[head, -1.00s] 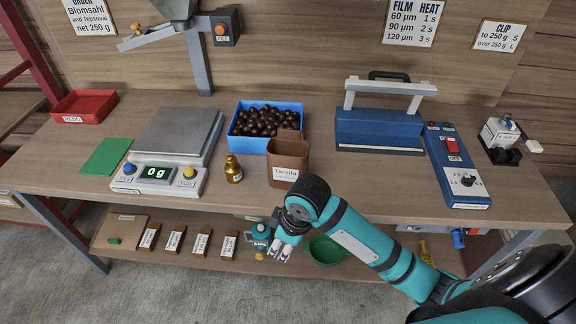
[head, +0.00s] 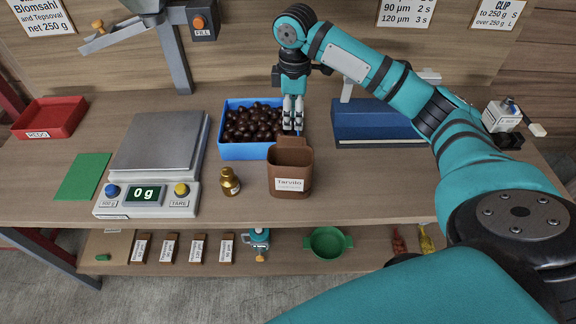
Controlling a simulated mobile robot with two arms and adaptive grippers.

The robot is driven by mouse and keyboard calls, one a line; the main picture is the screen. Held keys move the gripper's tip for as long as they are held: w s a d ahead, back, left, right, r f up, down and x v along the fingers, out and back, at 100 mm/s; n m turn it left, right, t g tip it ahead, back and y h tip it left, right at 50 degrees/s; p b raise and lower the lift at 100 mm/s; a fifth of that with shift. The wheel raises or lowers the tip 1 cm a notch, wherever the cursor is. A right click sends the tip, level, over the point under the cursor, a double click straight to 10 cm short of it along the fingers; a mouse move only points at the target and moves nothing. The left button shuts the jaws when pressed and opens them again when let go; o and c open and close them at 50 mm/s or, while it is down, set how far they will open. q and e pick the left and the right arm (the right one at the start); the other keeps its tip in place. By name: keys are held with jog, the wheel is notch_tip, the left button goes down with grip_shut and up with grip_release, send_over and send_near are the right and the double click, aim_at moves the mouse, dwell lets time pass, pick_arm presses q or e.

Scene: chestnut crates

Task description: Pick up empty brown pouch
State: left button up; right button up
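The brown pouch (head: 290,172) stands upright on the bench, its top open and a white label on its front. It looks empty inside, though its bottom is hidden. My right gripper (head: 293,127) points down just behind and above the pouch's back rim, in front of the chestnuts. A narrow gap shows between its pale fingers and I see nothing held in them. I cannot tell whether the fingertips touch the rim. My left gripper is not in view.
A blue crate (head: 245,151) of chestnuts is close behind the pouch. A brass weight (head: 229,181) and a scale (head: 152,150) reading 0 g stand to the left. A blue sealer (head: 375,122) stands to the right. The bench front beside the pouch is clear.

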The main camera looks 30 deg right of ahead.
aim_at(292, 144)
jog(key=f+p, duration=0.1)
jog(key=f, duration=0.3)
jog(key=f+p, duration=0.1)
jog(key=f, duration=0.3)
jog(key=shift+w+f, duration=0.2)
jog(key=shift+f, duration=0.1)
notch_tip(292, 144, down, 4)
jog(key=shift+a+r+p, duration=0.1)
jog(key=shift+r+p, duration=0.05)
jog(key=shift+p, duration=0.75)
jog(key=shift+f, duration=0.55)
jog(key=shift+c, duration=1.1)
grip_shut()
jog(key=shift+r, duration=0.1)
